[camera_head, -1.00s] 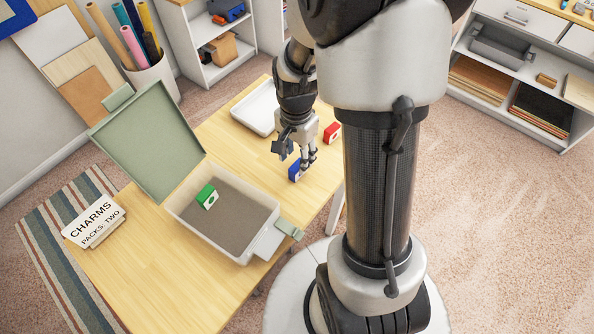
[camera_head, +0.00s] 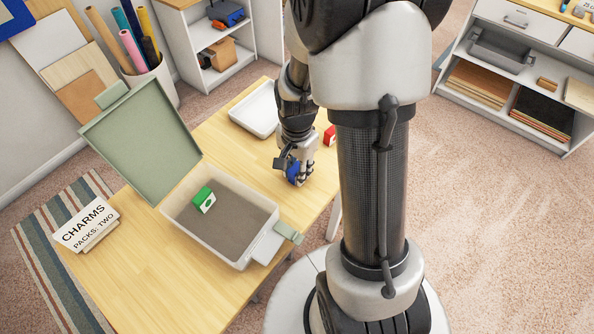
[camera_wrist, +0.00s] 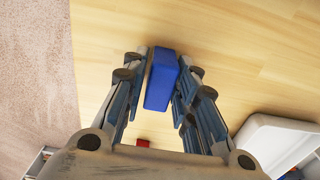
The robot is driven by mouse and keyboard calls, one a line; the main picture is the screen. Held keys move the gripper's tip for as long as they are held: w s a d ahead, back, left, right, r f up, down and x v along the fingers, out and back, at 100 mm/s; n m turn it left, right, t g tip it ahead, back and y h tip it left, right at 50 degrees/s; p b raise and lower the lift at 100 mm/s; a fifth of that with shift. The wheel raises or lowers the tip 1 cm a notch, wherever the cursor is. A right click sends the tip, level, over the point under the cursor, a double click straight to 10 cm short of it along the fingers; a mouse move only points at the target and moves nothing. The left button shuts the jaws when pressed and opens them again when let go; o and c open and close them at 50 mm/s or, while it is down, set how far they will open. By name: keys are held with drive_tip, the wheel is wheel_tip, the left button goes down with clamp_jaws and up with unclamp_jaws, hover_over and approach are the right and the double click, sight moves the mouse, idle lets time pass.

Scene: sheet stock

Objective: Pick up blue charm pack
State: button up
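The blue charm pack (camera_head: 293,172) stands near the table's right edge, partly hidden by my gripper (camera_head: 296,178) in the head view. In the wrist view the blue pack (camera_wrist: 162,80) lies between the fingers of my gripper (camera_wrist: 163,75), one set on each side. Narrow gaps seem to show beside the pack, so the fingers look open around it; contact at the tips is hard to see.
A red pack (camera_head: 330,135) stands behind my gripper. A white tray (camera_head: 238,118) lies at the table's back. An open lidded box (camera_head: 180,222) holds a green pack (camera_head: 204,200). A sign (camera_head: 86,224) reads "CHARMS PACKS: TWO". The front of the table is clear.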

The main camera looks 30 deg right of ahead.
drive_tip(key=c, duration=0.5)
drive_tip(key=shift+r, duration=0.1)
